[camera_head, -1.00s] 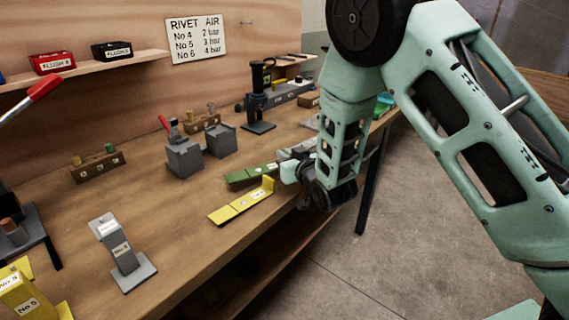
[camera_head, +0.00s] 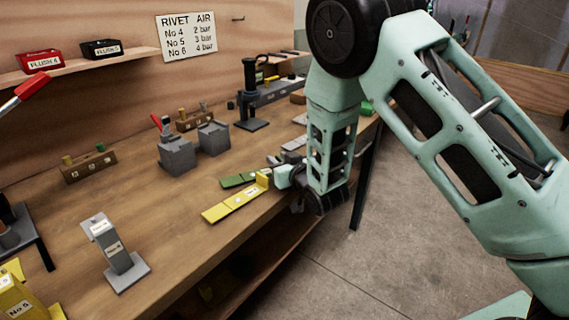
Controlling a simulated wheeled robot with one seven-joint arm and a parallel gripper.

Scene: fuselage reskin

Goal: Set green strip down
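The green strip (camera_head: 237,180) is on or just above the wooden bench, behind a yellow strip (camera_head: 231,206) with an upright tab at its right end. The green strip's right end is hidden behind that tab and near my gripper. My gripper (camera_head: 273,169) is low over the bench's front edge, just right of both strips. Its fingers are small and partly hidden, so I cannot tell whether they are open or shut on the green strip.
Grey blocks (camera_head: 178,157) stand behind the strips, with a black press (camera_head: 251,97) farther back. A grey stand (camera_head: 118,255) is at the front left. Bare bench lies left of the strips. The bench's front edge drops to the floor.

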